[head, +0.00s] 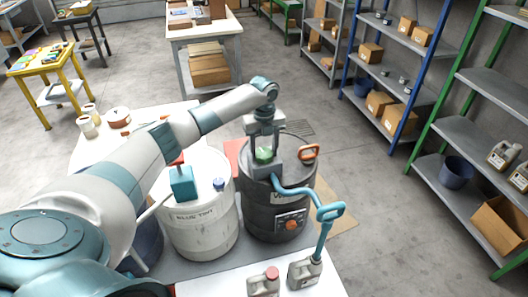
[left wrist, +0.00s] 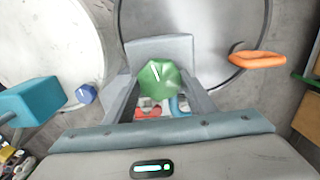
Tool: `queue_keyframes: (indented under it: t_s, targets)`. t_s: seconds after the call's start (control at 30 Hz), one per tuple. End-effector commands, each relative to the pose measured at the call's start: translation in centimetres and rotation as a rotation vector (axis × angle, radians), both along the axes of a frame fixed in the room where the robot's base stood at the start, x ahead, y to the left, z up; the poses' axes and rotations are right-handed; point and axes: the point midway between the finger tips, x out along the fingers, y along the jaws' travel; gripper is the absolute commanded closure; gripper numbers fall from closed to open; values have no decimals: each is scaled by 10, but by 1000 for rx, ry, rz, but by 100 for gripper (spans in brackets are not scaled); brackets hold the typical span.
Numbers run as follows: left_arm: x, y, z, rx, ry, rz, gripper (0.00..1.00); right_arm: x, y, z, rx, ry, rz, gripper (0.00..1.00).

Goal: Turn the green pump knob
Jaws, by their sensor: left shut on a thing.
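The green pump knob (head: 264,155) sits on the grey pump head (head: 262,171) on top of the dark drum (head: 254,208). My left gripper (head: 264,149) reaches down from above and is shut on the knob. In the left wrist view the faceted green knob (left wrist: 160,80) sits between the two fingers, with a white mark on its top. A teal hose with a nozzle handle (head: 328,212) runs from the pump toward the front right. My right gripper is not in view.
A white drum (head: 198,217) with a teal pump block (head: 183,184) and a blue cap (head: 218,184) stands to the left. An orange handle (head: 308,152) is on the dark drum's right. Two jugs (head: 305,272) stand in front.

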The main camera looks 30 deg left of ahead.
Motion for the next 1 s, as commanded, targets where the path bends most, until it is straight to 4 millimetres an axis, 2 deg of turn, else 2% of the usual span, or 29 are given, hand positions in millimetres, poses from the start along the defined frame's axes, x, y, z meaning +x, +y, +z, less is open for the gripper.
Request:
queue_keyframes:
  t_s: [0.2,0.63,0.67,0.7,1.0]
  targets:
    - [1,0,2,0,-5,-60,72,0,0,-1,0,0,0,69]
    - [1,0,2,0,-5,-70,72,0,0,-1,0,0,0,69]
    - [1,0,2,0,-5,-70,43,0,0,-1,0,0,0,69]
    - [1,0,2,0,-4,-70,33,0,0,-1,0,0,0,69]
    - [0,0,1,0,-1,-70,31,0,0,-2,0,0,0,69]
